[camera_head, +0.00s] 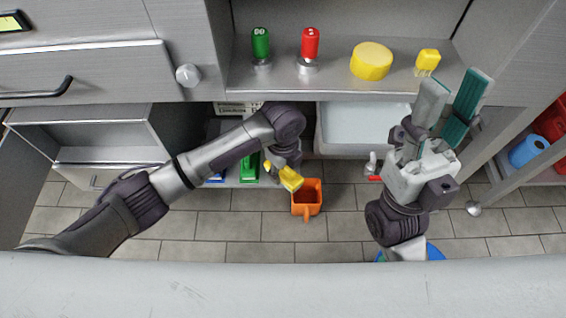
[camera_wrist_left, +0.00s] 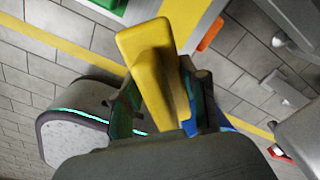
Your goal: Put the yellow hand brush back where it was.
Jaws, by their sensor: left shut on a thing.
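My left gripper (camera_head: 279,171) is shut on a yellow hand brush (camera_head: 291,179), held in the air beside and apparently above an orange container. In the left wrist view the yellow brush (camera_wrist_left: 152,70) is between the teal finger pads (camera_wrist_left: 165,108), its blocky yellow end pointing away from the gripper; no bristles show there. A second small yellow brush-like thing (camera_head: 428,60) with pale bristles stands at the right of the grey shelf. My right gripper (camera_head: 458,92) is open and empty, in front of the shelf on the right, with its teal pads apart.
The shelf (camera_head: 335,95) also holds a green canister (camera_head: 261,44), a red canister (camera_head: 310,43) and a round yellow block (camera_head: 371,61). The orange container (camera_head: 307,197) is below. A white bin (camera_head: 360,130) sits under the shelf. A blue roll (camera_head: 528,151) is at right.

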